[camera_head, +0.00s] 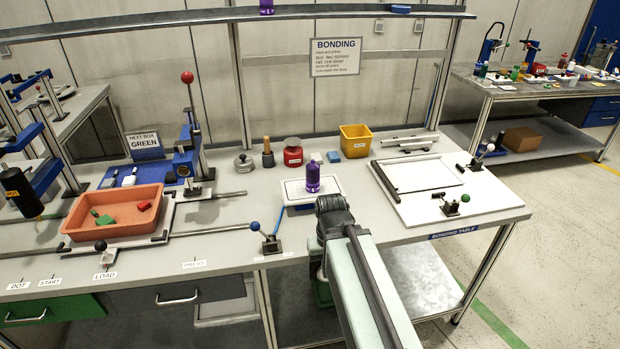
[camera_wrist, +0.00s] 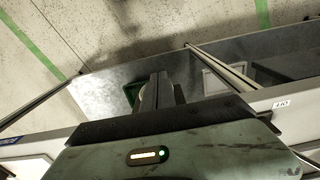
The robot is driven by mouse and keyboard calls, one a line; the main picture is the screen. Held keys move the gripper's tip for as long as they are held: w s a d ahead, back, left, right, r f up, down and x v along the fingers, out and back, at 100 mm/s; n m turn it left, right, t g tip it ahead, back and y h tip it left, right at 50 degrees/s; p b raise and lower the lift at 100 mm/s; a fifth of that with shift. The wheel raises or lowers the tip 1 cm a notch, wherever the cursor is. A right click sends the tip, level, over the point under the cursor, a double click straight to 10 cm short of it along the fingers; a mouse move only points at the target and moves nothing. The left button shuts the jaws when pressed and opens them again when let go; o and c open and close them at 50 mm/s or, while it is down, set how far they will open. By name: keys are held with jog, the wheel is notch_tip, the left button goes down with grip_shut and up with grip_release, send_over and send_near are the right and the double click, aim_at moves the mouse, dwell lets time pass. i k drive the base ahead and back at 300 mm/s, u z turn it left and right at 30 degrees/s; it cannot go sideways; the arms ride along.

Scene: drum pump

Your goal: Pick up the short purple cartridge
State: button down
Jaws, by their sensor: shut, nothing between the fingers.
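A purple cartridge (camera_head: 313,180) stands upright on a small white-topped scale (camera_head: 295,194) in the middle of the bonding table, in the head view. Another purple object (camera_head: 266,7) sits on the overhead shelf, partly cut off by the top edge, so I cannot compare their heights. My arm reaches in from the lower right, its dark end just in front of the scale. In the wrist view my gripper (camera_wrist: 160,85) is shut and empty, over the table's front edge and lower shelf. No purple cartridge shows in the wrist view.
An orange tray (camera_head: 117,226) with red and green pieces lies left. A blue-knobbed lever (camera_head: 269,240) rises left of my arm. A white framed plate (camera_head: 425,205) lies right.

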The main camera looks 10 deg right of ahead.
aim_at(312, 168)
jog(key=u, duration=2.65)
jog(key=k, duration=1.05)
jog(key=z, duration=0.4)
jog(key=i, duration=0.5)
jog(key=u, duration=0.05)
